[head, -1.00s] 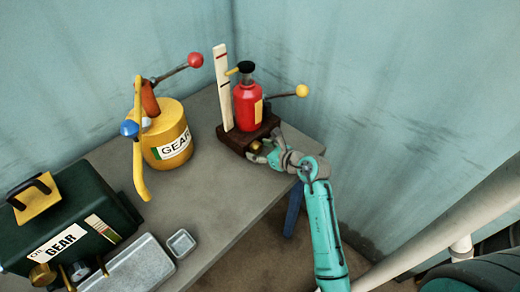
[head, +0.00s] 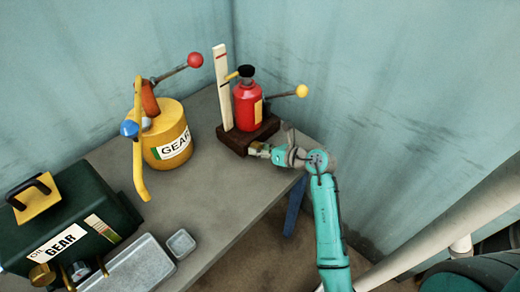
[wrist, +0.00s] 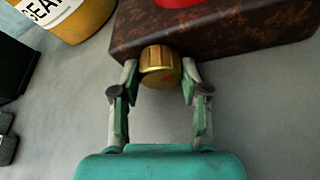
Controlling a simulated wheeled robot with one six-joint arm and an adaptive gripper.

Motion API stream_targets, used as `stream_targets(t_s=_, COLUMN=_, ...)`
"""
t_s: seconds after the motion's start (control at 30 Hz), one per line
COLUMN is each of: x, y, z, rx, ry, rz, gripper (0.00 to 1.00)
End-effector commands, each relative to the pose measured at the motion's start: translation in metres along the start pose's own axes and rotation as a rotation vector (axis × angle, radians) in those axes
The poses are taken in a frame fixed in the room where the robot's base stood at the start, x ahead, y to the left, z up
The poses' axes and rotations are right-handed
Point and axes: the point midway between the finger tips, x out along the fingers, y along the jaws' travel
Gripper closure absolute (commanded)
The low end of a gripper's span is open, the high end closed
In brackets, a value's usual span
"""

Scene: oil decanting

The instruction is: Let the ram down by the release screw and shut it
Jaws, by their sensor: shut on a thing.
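The red jack (head: 247,108) stands upright on a dark brown base (head: 236,141) at the back of the bench. Its ram carries a black cap (head: 246,70) with a yellow pointer (head: 234,75) reaching to a pale upright scale board (head: 222,95) with red marks. The brass release screw (wrist: 160,68) sticks out of the base's front side in the wrist view. My gripper (wrist: 160,76) is shut on the screw, one finger on each side of it. In the head view my gripper (head: 262,150) partly hides the screw.
A yellow gear oil can (head: 170,150) with a red-knobbed lever stands left of the jack. A dark green gear box (head: 70,215), a metal tray (head: 130,268) and a small square dish (head: 181,244) are nearer.

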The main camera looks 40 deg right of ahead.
Motion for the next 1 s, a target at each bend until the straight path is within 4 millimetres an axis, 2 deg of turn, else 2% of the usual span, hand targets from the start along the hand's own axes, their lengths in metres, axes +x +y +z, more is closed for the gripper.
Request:
stream_targets(t_s=0.13, x=0.0, y=0.0, z=0.001, rx=-0.002, ry=-0.001, rz=-0.001, gripper=0.9)
stream_targets(t_s=0.17, x=0.0, y=0.0, z=0.0, rx=-0.003, ry=-0.001, rz=-0.001, gripper=0.53)
stream_targets(t_s=0.2, x=0.0, y=0.0, z=0.0, rx=-0.003, ry=-0.001, rz=-0.001, gripper=0.43)
stream_targets(t_s=0.27, x=0.0, y=0.0, z=0.0, rx=-0.003, ry=-0.001, rz=-0.001, gripper=0.3)
stream_targets(t_s=0.67, x=-0.006, y=0.0, z=0.0, rx=-0.003, ry=-0.001, rz=-0.003, gripper=0.3)
stream_targets(t_s=0.77, x=-0.018, y=-0.001, z=0.0, rx=-0.003, ry=-0.002, rz=-0.003, gripper=0.3)
stream_targets(t_s=1.0, x=-0.065, y=-0.001, z=0.0, rx=-0.003, ry=-0.003, rz=-0.006, gripper=0.3)
